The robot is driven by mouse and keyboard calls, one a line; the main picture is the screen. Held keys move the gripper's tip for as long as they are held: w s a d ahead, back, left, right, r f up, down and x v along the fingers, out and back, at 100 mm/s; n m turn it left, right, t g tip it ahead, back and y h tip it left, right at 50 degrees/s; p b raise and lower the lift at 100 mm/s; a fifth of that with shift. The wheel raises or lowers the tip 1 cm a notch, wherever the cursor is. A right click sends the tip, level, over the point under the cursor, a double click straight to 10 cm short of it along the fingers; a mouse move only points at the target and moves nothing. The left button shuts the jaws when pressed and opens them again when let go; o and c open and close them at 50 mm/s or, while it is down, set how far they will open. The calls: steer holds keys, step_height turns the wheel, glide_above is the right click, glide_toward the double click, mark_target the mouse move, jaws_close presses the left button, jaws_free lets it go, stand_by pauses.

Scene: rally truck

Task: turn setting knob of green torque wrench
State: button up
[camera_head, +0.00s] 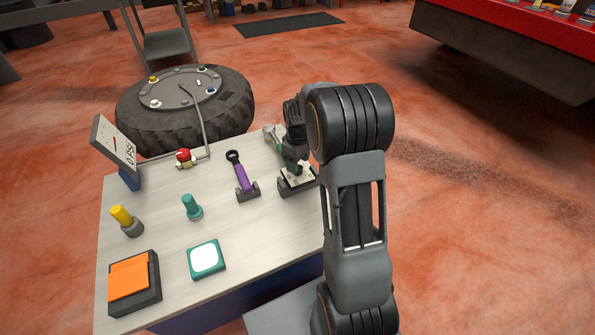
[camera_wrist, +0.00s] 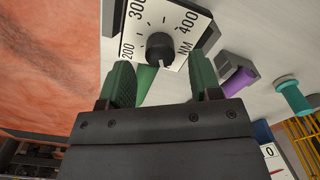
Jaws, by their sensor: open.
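The green torque wrench (camera_head: 281,150) lies at the right end of the table, mostly hidden behind my gripper (camera_head: 296,165) in the head view. In the wrist view, a small green part of the wrench (camera_wrist: 146,78) shows between the fingers. Its black setting knob (camera_wrist: 160,47) sits on a white dial plate (camera_wrist: 137,28) marked 200, 300, 400 and NM.
A purple wrench (camera_head: 241,176) stands in a holder left of the green one. A teal-handled tool (camera_head: 192,207), a yellow-handled tool (camera_head: 125,220), an orange-topped box (camera_head: 133,281), a white-topped teal button (camera_head: 206,259) and a gauge display (camera_head: 115,143) share the table. A tyre (camera_head: 220,110) lies behind.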

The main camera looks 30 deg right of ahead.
steer(key=shift+f+b, duration=0.4)
steer(key=shift+f, duration=1.2)
steer(key=c, duration=0.9)
steer(key=shift+c, duration=0.2)
